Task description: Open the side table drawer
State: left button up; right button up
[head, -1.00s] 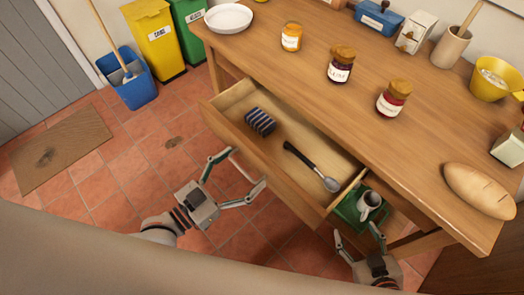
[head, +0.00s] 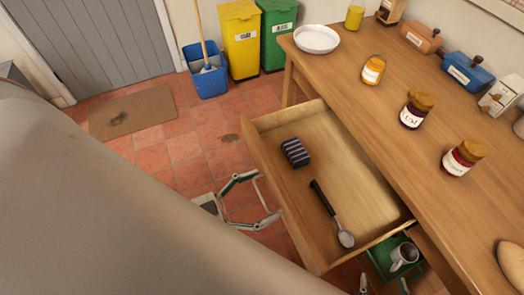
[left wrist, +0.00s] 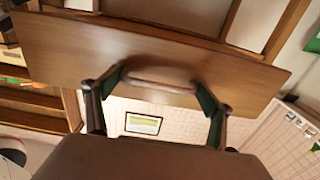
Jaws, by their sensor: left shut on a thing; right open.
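The side table's wooden drawer (head: 350,170) is pulled well out. It holds a dark blue striped block (head: 295,152) and a spoon with a black handle (head: 332,215). My left gripper (head: 264,198) is at the outer side of the drawer front (head: 275,195). In the left wrist view its fingers (left wrist: 160,95) are at the two ends of the bar handle (left wrist: 160,80) on the wooden front (left wrist: 240,70), shut on it. My right gripper (head: 384,288) shows only as fingertips at the bottom edge, open, below the green tray.
The tabletop (head: 400,70) carries jars (head: 416,110), a white plate (head: 317,39) and boxes. A green tray (head: 380,262) with a mug (head: 404,256) sits beside the drawer. Bins (head: 240,40) and a blue bucket (head: 207,80) stand behind.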

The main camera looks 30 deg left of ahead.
pick_arm(q)
jog(key=o, duration=1.3)
jog(key=shift+s+d+f, duration=0.1)
jog(key=shift+s+f, duration=0.1)
jog(key=shift+r, duration=0.1)
jog(key=shift+w, duration=0.1)
jog(key=v, duration=1.2)
